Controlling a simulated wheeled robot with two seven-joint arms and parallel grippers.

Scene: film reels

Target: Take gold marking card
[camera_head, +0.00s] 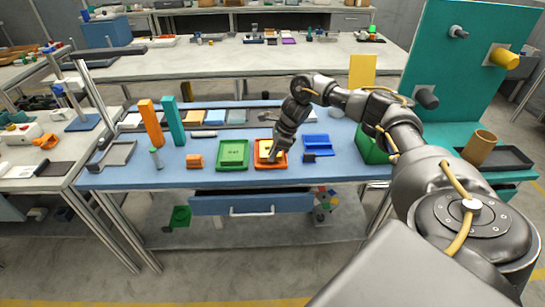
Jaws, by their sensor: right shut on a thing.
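The gold marking card (265,146) lies in or just above an orange tray (258,164) on the blue-topped table, partly hidden by my right gripper. My right gripper (273,156) points down at the tray and is shut on the gold card. Its fingertips are small and dark here, so the exact hold is hard to see. A larger yellow-gold panel (362,72) stands upright at the back right of the table. My left gripper is not in view.
A green tray (233,154) sits left of the orange tray, and a blue holder (317,142) sits to its right. Orange (151,123) and teal (173,121) upright blocks stand at the left. A teal board (460,70) rises at the right. A drawer (252,203) is under the table.

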